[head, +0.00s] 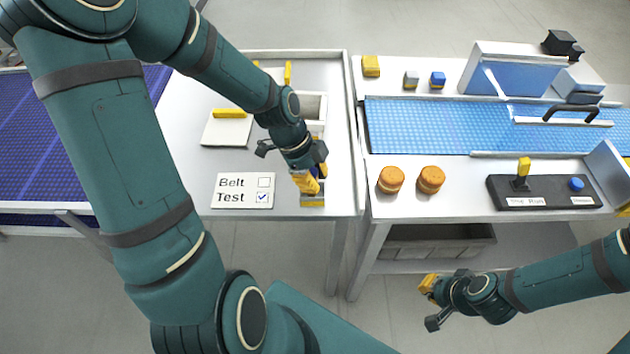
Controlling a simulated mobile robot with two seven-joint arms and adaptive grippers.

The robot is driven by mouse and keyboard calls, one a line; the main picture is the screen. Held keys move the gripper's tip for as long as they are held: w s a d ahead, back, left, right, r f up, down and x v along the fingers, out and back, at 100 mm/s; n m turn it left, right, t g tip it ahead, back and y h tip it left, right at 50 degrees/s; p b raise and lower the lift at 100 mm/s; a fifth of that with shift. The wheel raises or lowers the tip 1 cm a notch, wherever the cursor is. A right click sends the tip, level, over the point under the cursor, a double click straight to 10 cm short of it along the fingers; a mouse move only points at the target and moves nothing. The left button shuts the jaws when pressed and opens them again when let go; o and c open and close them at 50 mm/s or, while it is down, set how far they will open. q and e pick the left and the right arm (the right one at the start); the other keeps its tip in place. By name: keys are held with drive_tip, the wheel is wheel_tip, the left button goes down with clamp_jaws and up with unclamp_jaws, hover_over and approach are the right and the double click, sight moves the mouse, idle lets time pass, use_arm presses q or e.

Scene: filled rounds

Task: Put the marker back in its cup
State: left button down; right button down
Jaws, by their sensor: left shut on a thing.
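My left gripper (309,183) is shut at the front right of the white left table, its yellow fingertips pointing down. A small dark blue piece (317,172) shows between its fingers; it looks like part of the marker, but the fingers hide most of it. Right below the fingertips is a small grey and yellow holder (312,200), which may be the cup. I cannot tell whether the held thing is inside it or above it. My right gripper (430,300) hangs empty-looking in front of the right table; its finger opening is not clear.
A card (243,191) reads Belt, unticked, and Test, ticked. A white tile (226,131) bears a yellow bar (230,113). On the right are a blue belt (440,125), two brown rounds (391,180) (431,180) and a control box (540,195) with a yellow lever.

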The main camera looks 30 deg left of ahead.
use_arm(q)
drive_tip(key=shift+w+f, duration=0.1)
drive_tip(key=shift+f, duration=0.5)
drive_tip(key=shift+f, duration=0.1)
drive_tip(key=c, duration=1)
unclamp_jaws()
